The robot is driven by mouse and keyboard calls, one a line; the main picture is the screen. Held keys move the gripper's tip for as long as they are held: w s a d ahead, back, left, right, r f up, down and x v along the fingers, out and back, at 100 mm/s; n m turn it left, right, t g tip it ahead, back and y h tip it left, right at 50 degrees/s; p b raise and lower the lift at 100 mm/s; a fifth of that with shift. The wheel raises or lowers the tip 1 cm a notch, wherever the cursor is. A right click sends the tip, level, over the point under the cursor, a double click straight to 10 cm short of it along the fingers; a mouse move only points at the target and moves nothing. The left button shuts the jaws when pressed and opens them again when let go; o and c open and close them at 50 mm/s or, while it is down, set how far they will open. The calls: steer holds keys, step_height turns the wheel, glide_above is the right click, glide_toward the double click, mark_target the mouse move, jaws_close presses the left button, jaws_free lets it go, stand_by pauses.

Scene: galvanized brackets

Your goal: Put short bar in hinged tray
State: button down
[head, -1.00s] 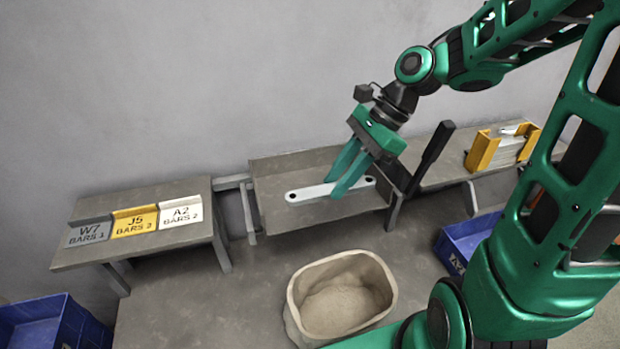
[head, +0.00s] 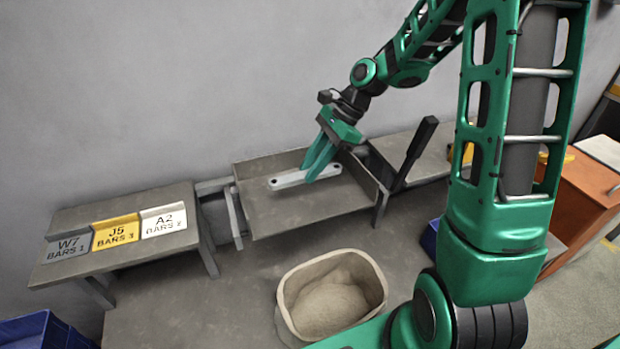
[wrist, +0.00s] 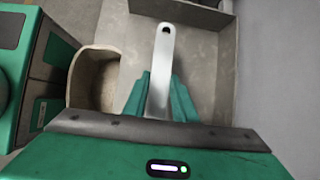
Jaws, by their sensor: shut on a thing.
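The short bar (head: 290,180) is a flat pale metal bar with a hole near its end. My gripper (head: 313,175) is shut on it, with green fingers on both sides. In the wrist view the bar (wrist: 161,65) points away from my gripper (wrist: 160,95). The hinged tray (head: 262,224) is a grey metal tray with low walls, beside a black-handled lever (head: 412,155). The bar is over the tray's inside, close to its floor; I cannot tell whether it touches. The bar's near end is partly hidden by the fingers.
A beige tub (head: 282,305) with sandy material stands in front of the tray. A bench (head: 62,216) at left carries three label plates, W7 (head: 68,247), J5 (head: 115,232) and A2 (head: 164,221). A blue bin (head: 40,330) is at lower left.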

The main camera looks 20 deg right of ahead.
steer(key=shift+f, duration=2.05)
steer(key=shift+f, duration=0.6)
steer(key=c, duration=1.5)
jaws_free()
steer(key=shift+o, duration=0.2)
steer(key=shift+r, duration=0.1)
steer(key=shift+w+r, duration=0.1)
steer(key=shift+r, duration=0.2)
steer(key=v, duration=1.2)
steer(key=shift+r, duration=0.2)
steer(key=s+d+n+h, duration=0.2)
steer(key=s+d+n, duration=0.1)
steer(key=s, duration=0.6)
steer(key=s+d+n+h, duration=0.2)
steer(key=s+d+n, duration=0.2)
steer(key=s, duration=0.6)
steer(key=s+d+n+h, duration=0.2)
steer(key=s+d+n, duration=0.2)
steer(key=s, duration=0.5)
steer(key=shift+s+r+n, duration=0.25)
steer(key=shift+r+n, duration=0.05)
steer(key=shift+r, duration=0.1)
